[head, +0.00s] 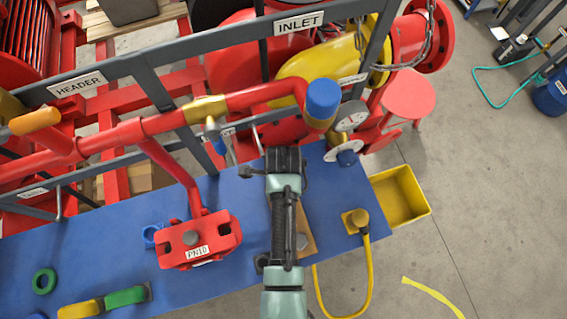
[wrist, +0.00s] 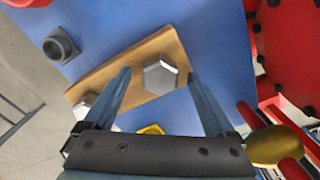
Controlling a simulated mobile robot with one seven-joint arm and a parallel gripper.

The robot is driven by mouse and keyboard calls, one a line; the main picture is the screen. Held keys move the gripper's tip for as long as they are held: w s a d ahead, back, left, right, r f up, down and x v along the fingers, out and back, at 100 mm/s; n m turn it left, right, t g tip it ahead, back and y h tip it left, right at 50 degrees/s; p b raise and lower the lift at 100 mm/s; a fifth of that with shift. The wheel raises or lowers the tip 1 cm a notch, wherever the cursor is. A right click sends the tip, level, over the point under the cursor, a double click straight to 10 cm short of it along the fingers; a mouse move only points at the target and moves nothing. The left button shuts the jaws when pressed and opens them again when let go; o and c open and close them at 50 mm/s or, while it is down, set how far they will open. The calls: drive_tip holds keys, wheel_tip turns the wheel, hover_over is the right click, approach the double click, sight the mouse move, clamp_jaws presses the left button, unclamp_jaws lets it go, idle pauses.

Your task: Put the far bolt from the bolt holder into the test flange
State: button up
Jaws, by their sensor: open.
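The wooden bolt holder (wrist: 110,72) lies on the blue bench top. In the head view its edge (head: 311,246) shows beside my arm. One hex bolt head (wrist: 160,74) shows between the fingers in the wrist view. A second bolt (wrist: 84,106) is partly hidden behind the left finger; one bolt (head: 302,241) shows in the head view. My gripper (wrist: 158,82) is open, with a finger on either side of the first bolt in the picture; contact cannot be told. From the head, my gripper (head: 284,160) covers the holder's far part. The red block marked PN10 (head: 225,235), seemingly the test flange, stands left with a grey bolt head on it.
Red pipes and a grey frame rail (head: 130,68) run behind the bench. A valve with a blue cap (head: 322,100) and gauges stand close to my gripper. A yellow plug with a hose (head: 356,221) sits at right, a yellow bin (head: 400,195) beyond the bench edge.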

drive_tip(key=shift+c, duration=0.2)
clamp_jaws()
drive_tip(key=c, duration=0.7)
unclamp_jaws()
clamp_jaws()
drive_tip(key=shift+r+p, duration=3.55)
drive_tip(key=shift+p, duration=0.2)
